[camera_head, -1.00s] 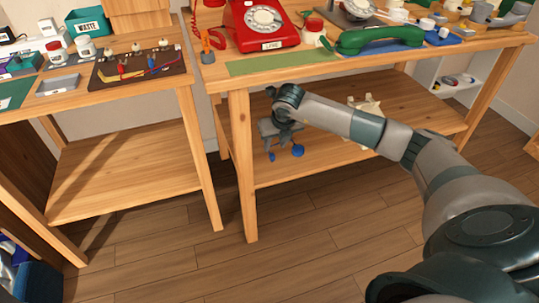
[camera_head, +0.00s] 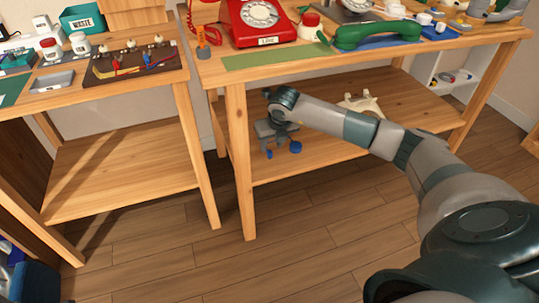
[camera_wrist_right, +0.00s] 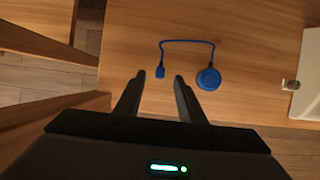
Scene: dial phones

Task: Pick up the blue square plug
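The blue square plug (camera_wrist_right: 160,72) lies on the wooden lower shelf. A thin blue cord joins it to a round blue disc (camera_wrist_right: 208,79) to its right in the wrist view. My right gripper (camera_wrist_right: 159,77) is open and empty, pointing down at the shelf. The plug shows between its two fingertips; I cannot tell how much height separates them. In the head view, my right gripper (camera_head: 276,141) is under the right table, with the disc (camera_head: 295,147) just right of it and a small blue spot, likely the plug (camera_head: 269,154), below. My left gripper is out of view.
The tabletop above the shelf (camera_head: 350,160) holds a red dial phone (camera_head: 262,22) and a green handset (camera_head: 378,34). A table leg (camera_head: 240,165) stands left of my gripper. A pale object (camera_head: 362,105) sits farther right on the shelf.

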